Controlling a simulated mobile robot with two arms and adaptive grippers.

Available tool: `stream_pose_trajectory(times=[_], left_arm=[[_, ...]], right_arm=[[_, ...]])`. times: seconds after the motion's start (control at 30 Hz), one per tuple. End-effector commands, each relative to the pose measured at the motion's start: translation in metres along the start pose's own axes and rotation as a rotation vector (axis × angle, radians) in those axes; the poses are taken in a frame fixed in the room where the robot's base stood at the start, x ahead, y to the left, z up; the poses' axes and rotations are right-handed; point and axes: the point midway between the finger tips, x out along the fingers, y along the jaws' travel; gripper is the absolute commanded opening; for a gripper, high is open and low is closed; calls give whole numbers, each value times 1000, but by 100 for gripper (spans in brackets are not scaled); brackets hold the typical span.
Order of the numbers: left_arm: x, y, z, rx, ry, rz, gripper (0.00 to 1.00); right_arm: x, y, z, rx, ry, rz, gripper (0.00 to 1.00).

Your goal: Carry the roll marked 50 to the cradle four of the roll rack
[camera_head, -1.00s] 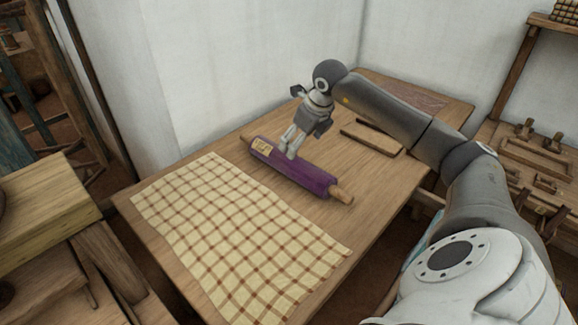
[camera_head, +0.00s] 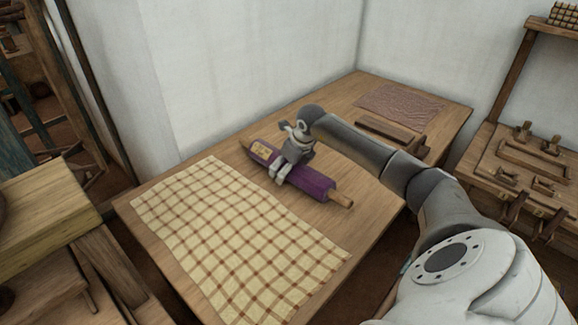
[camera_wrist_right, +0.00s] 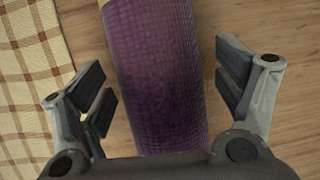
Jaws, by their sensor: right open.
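A purple roll (camera_head: 311,183) with wooden ends and a tan label lies on the wooden table; I cannot read the number on the label. My right gripper (camera_head: 283,177) is low over the middle of the roll. In the right wrist view the purple roll (camera_wrist_right: 157,75) runs between the open fingers of my right gripper (camera_wrist_right: 165,88), one finger on each side with a gap. A rack (camera_head: 535,165) with several wooden upright supports stands at the right; I cannot tell its cradle numbers. My left gripper is not in view.
A checked cloth (camera_head: 235,240) covers the table's near left part, beside the roll. A brown wooden piece (camera_head: 392,132) and a reddish cloth (camera_head: 400,103) lie at the table's far right. White walls stand behind. Wooden loom parts (camera_head: 45,205) are at the left.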

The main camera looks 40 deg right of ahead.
Motion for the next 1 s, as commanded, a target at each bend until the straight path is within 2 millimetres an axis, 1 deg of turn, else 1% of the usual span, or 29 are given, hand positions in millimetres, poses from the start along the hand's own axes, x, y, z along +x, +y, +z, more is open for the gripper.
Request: stream_pose_trajectory(times=[0.23, 0.27, 0.8, 0.83, 0.87, 1.0], left_arm=[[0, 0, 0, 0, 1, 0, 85], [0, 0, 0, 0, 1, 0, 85], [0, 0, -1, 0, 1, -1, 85], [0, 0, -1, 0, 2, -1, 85], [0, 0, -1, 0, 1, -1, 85], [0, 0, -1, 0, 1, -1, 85]], right_arm=[[3, 0, 0, 0, 0, -1, 87], [3, 0, 0, 0, 0, -1, 85], [2, 0, 0, 0, 0, 0, 16], [1, -1, 2, 0, -5, -1, 16], [1, -1, 2, 0, -5, -1, 9], [0, -1, 2, 0, -5, -1, 9]])
